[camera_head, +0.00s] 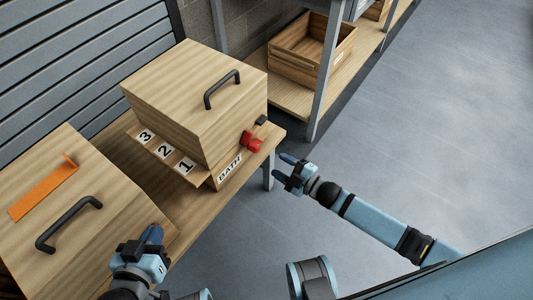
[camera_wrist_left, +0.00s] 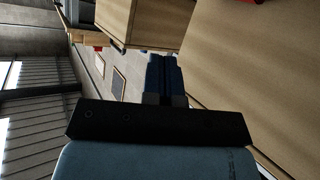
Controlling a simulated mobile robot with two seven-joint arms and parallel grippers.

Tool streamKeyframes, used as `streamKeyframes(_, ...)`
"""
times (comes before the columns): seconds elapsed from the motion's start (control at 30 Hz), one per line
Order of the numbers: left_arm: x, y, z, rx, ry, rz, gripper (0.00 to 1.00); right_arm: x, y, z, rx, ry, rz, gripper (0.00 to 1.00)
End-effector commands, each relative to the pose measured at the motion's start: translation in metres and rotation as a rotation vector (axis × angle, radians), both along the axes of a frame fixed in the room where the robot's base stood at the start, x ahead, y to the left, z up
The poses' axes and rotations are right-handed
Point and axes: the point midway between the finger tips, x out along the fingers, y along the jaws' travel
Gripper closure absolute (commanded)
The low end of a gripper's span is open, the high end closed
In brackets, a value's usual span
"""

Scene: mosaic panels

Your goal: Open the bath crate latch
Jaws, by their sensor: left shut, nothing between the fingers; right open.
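The bath crate (camera_head: 196,100) is a pale wooden box with a black handle on its lid and a white BATH label (camera_head: 230,168) low on its right side. A red latch (camera_head: 252,142) with a black piece above it sits on that side. My right gripper (camera_head: 284,168) is open and empty, to the right of the crate and a little below the latch, apart from it. My left gripper (camera_head: 154,234) is shut and empty beside the front-left crate. Its closed fingers also show in the left wrist view (camera_wrist_left: 164,75).
A second wooden crate (camera_head: 100,225) with an orange strip (camera_head: 44,188) and a black handle stands at front left. Cards numbered 3, 2, 1 (camera_head: 164,151) lie by the bath crate. A shelf (camera_head: 290,95) holds an open wooden box (camera_head: 310,52). The floor at right is clear.

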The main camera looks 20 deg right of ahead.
Motion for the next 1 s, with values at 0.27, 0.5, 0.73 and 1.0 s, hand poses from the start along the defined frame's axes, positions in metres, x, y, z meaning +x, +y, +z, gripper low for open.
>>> streamKeyframes(0.27, -0.007, 0.004, -0.011, 0.023, 0.058, 0.009, 1.0, -0.026, -0.021, 0.001, 0.001, -0.001, 0.0, 0.51)
streamKeyframes(0.5, -0.007, 0.005, -0.011, 0.027, 0.058, 0.009, 1.0, -0.028, -0.022, 0.001, 0.0, -0.002, 0.001, 0.51)
streamKeyframes(0.73, -0.006, 0.006, -0.01, 0.029, 0.054, 0.008, 1.0, -0.028, -0.022, 0.0, 0.0, -0.002, 0.0, 0.51)
streamKeyframes(1.0, -0.006, 0.008, 0.002, 0.038, 0.057, 0.007, 1.0, -0.028, -0.022, 0.019, 0.0, -0.002, 0.0, 0.51)
